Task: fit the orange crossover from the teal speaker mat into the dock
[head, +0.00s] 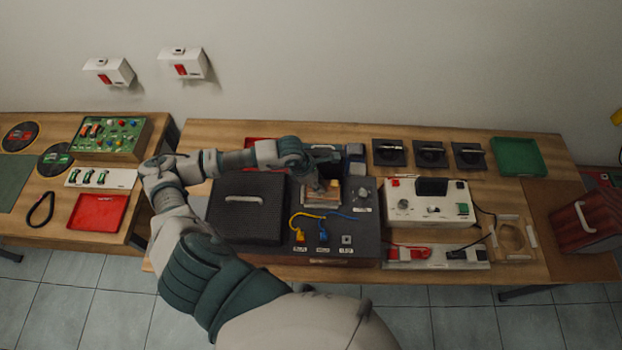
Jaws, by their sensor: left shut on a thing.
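My left gripper (319,186) reaches over the dark hi-fi unit (365,235) on the middle bench. It is shut on a small piece, taken to be the orange crossover, mostly hidden by the fingers. A square tan-orange recess (323,200) lies right under the fingertips and looks like the dock. I cannot tell whether the piece touches it or sits in it. A dull green-teal mat (14,182) lies at the far left; I cannot tell if it is the speaker mat. My right gripper is not in view.
A black lid with a handle (247,210) lies left of the recess. Yellow and blue cables (322,215) run just in front of it. A white instrument box (428,204) stands to the right. A green tray (518,156) is at the back right.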

